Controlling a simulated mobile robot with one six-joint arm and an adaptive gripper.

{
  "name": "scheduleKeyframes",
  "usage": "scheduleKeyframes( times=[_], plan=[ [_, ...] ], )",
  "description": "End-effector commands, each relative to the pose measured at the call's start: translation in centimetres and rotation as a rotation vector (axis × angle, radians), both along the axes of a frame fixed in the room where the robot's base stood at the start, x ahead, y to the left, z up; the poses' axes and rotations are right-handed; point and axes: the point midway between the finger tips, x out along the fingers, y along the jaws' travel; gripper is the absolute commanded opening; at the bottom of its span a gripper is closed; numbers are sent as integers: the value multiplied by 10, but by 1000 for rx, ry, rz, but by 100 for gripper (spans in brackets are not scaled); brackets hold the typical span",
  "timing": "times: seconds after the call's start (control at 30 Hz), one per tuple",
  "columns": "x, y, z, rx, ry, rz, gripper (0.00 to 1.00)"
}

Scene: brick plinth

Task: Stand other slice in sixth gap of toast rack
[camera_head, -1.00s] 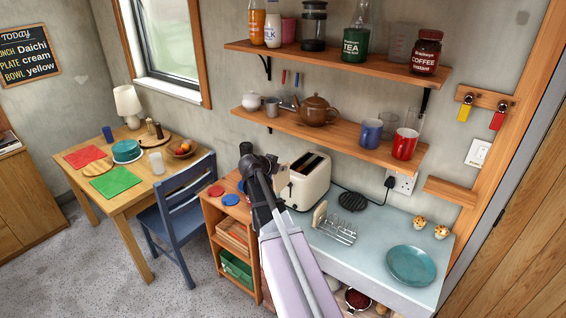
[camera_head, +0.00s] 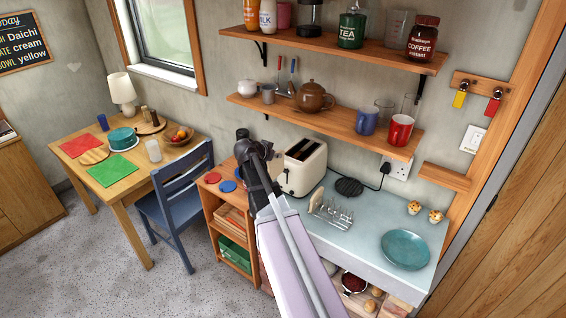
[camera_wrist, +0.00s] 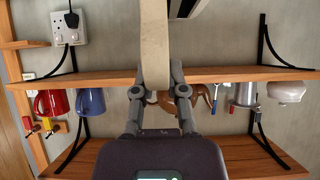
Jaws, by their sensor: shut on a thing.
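My gripper (camera_wrist: 158,95) is shut on a pale slice of toast (camera_wrist: 155,42), seen edge-on between the fingertips in the wrist view. The slice runs out of the top of that picture. In the head view my arm hides the fingers and the held slice. The wire toast rack (camera_head: 334,215) stands on the pale blue counter. Another slice (camera_head: 316,199) stands in the rack near its left end; I cannot tell which gap it is in. My arm's end is beyond and left of the rack, beside the cream toaster (camera_head: 303,170).
A black round trivet (camera_head: 348,187) lies behind the rack. A teal plate (camera_head: 405,250) and two muffins (camera_head: 414,208) are on the right of the counter. The shelf (camera_head: 350,126) with mugs and a brown teapot (camera_head: 315,97) overhangs the back. Counter between rack and plate is clear.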

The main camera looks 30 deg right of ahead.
Motion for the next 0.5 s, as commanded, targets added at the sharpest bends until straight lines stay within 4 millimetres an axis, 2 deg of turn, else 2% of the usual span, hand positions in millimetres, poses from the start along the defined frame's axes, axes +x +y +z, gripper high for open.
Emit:
scheduleKeyframes(
  times=[0.27,0.5],
  plan=[
    [0,0,-16,0,0,0,0],
    [0,0,-51,0,0,0,0]
  ],
)
